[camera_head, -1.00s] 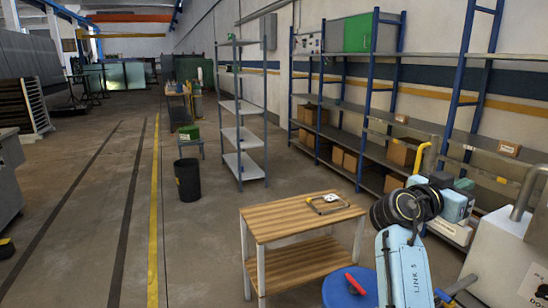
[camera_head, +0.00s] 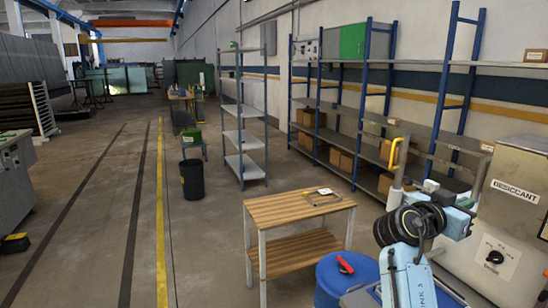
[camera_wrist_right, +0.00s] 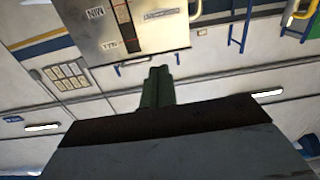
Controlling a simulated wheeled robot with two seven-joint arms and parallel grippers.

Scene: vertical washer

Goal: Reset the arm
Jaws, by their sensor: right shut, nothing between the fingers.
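My right arm (camera_head: 405,255) rises at the lower right of the head view, with a light blue link and a black ringed joint. My right gripper (camera_head: 464,204) is a small shape beyond that joint, partly hidden by the arm. In the right wrist view its two dark green fingers (camera_wrist_right: 157,88) are together, with nothing between them. The picture there is tilted and shows a wall and a metal cabinet (camera_wrist_right: 125,25) beyond the fingers. My left gripper is in neither view.
A wooden two-level table (camera_head: 285,210) stands left of my arm, with a blue drum (camera_head: 335,285) close by. A grey machine marked DESICCANT (camera_head: 515,195) stands right of the arm. Shelving (camera_head: 345,120) lines the wall. The floor at left (camera_head: 100,220) is mostly clear.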

